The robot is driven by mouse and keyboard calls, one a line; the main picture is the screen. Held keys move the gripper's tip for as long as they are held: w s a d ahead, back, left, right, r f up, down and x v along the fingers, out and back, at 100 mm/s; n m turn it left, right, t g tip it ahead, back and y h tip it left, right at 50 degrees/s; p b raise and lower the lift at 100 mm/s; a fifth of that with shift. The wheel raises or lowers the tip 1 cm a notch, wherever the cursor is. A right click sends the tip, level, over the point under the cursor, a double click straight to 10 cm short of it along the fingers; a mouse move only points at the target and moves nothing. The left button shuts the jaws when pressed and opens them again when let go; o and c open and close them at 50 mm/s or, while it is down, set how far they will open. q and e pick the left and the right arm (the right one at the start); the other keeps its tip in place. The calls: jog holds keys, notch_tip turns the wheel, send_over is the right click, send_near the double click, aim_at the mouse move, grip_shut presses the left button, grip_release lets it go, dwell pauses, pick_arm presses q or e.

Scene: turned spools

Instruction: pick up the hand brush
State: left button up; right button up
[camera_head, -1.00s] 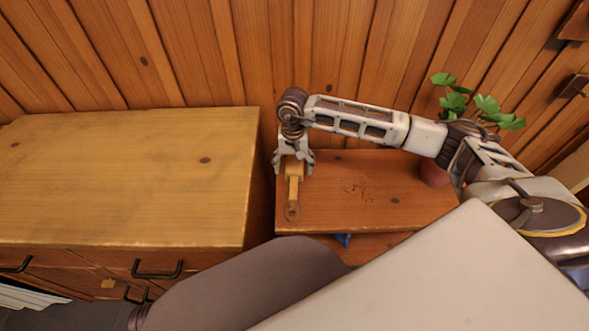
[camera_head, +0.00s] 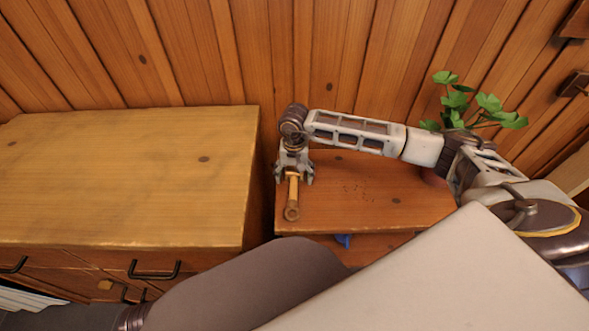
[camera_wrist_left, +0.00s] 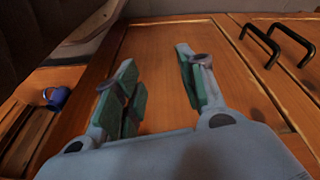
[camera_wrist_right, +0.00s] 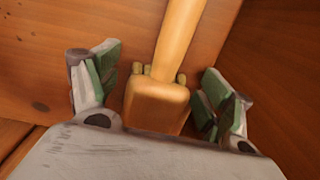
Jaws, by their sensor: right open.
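The hand brush (camera_head: 292,199) is wooden, with a long handle ending in a round tip. It lies on the low wooden cabinet top near its left edge, handle toward me. My right gripper (camera_head: 294,177) is over the brush's block end, pointing down. In the right wrist view the brush block (camera_wrist_right: 157,103) lies between the two spread fingers of my right gripper (camera_wrist_right: 160,92), with gaps on both sides. My left gripper (camera_wrist_left: 158,90) shows in the left wrist view, fingers apart and empty, before a wooden front. It is not visible in the head view.
A taller wooden cabinet (camera_head: 120,180) with dark handles stands to the left. A potted green plant (camera_head: 480,108) is at the back right, behind my right arm. Dark specks (camera_head: 357,190) lie on the low top (camera_head: 400,205). A blue object (camera_head: 343,240) shows below its front edge.

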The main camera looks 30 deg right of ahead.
pick_arm(q)
jog(key=shift+s+f, duration=0.2)
jog(key=shift+s, duration=0.1)
pick_arm(e)
jog(key=shift+c, duration=0.5)
jog(key=c, duration=1.1)
pick_arm(q)
jog(key=shift+w, duration=0.1)
